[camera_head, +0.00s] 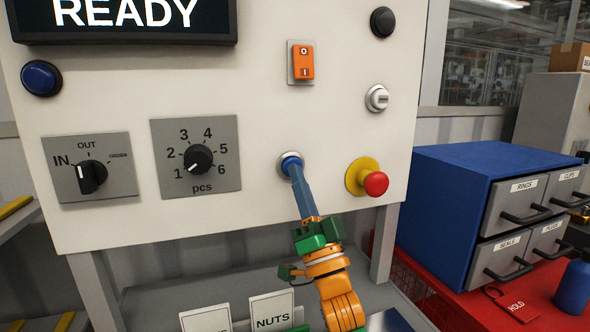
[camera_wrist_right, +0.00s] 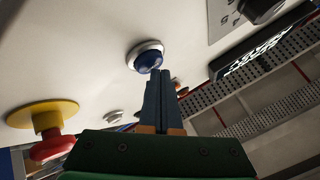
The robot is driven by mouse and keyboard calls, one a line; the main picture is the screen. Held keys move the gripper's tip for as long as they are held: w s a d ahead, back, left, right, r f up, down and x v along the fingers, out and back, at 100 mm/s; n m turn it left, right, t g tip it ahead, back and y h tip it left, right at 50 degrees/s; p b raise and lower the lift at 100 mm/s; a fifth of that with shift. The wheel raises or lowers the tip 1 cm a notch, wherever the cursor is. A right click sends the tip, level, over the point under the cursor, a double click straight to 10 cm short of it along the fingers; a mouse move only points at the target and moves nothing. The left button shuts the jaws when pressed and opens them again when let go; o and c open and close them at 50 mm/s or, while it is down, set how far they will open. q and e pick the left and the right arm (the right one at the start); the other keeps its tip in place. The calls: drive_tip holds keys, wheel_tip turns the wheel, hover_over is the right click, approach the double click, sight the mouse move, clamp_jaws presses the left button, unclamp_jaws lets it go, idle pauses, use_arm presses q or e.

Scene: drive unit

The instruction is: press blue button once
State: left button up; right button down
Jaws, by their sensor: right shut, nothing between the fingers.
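A blue button (camera_head: 289,160) in a pale ring sits on the lower middle of the white panel (camera_head: 260,120). It also shows in the right wrist view (camera_wrist_right: 149,59). My right gripper (camera_head: 294,170) is shut and empty, its blue fingers pointing up at this button. The fingertips overlap the button's lower edge in both views; I cannot tell whether they touch it or whether it is pushed in. A second, darker blue round piece (camera_head: 41,78) in a black ring sits at the panel's upper left. The display (camera_head: 125,15) reads READY. My left gripper is not in view.
A red emergency-type knob (camera_head: 376,183) on a yellow base sticks out just right of my fingers. The panel also carries an orange switch (camera_head: 303,62), a pcs dial (camera_head: 198,158), an IN/OUT selector (camera_head: 91,176) and a black knob (camera_head: 384,21). A blue drawer cabinet (camera_head: 450,205) stands right.

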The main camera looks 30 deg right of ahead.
drive_tip(key=shift+w, duration=0.15)
drive_tip(key=shift+s+a, duration=0.2)
drive_tip(key=shift+s, duration=0.65)
drive_tip(key=s+a+p, duration=0.1)
drive_tip(key=s, duration=0.5)
drive_tip(key=shift+a, duration=0.2)
drive_tip(key=shift+w, duration=0.1)
